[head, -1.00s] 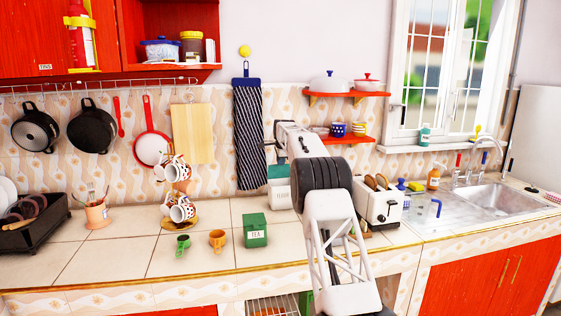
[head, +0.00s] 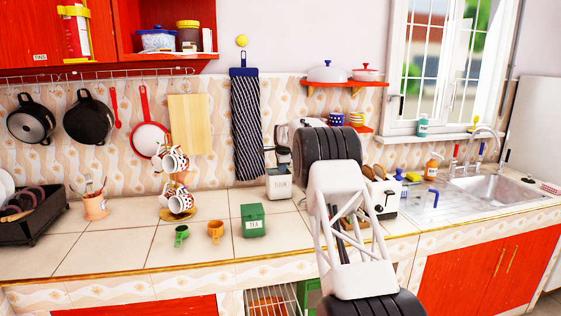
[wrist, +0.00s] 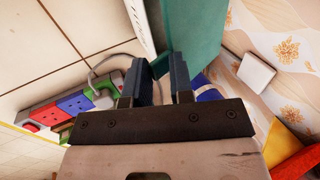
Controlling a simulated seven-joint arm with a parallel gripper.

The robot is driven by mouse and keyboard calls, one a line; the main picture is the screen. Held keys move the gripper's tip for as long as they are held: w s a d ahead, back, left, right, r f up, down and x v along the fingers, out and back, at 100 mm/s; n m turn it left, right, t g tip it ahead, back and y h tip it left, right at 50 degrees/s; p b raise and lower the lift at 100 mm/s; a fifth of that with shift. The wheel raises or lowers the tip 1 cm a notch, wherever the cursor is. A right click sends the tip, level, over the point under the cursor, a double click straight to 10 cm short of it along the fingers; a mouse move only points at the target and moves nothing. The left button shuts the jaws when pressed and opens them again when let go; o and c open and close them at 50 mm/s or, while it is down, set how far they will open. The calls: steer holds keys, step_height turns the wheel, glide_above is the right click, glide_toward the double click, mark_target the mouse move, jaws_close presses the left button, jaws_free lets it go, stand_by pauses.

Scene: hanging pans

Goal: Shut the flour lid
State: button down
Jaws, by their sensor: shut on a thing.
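The flour canister (head: 279,185) is a white box with a dark label, standing on the counter towards the backsplash. Its teal lid (wrist: 196,28) shows in the wrist view as a flat slab at the top centre. In the head view I cannot make out the lid now, and my arm covers the space right beside the canister. My gripper (wrist: 161,72) has its two dark blue fingers a narrow gap apart at the lid's edge, shut on it. Its fingertips are hidden in the head view. I cannot tell the lid's exact angle.
A green tea tin (head: 253,222) stands in front of the canister, with green and orange cups (head: 215,232) beside it. A toaster (head: 383,200) stands to the right, partly behind my arm. A mug tree (head: 178,190) is to the left.

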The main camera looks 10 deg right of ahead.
steer(key=f, duration=0.1)
steer(key=s+f, duration=0.1)
steer(key=f, duration=0.1)
steer(key=shift+s, duration=0.1)
steer(key=c, duration=1.3)
jaws_free()
steer(key=shift+o, duration=0.2)
steer(key=shift+r, duration=0.15)
steer(key=v, duration=0.7)
steer(key=shift+r, duration=0.2)
steer(key=shift+s+r, duration=0.1)
steer(key=shift+s, duration=0.1)
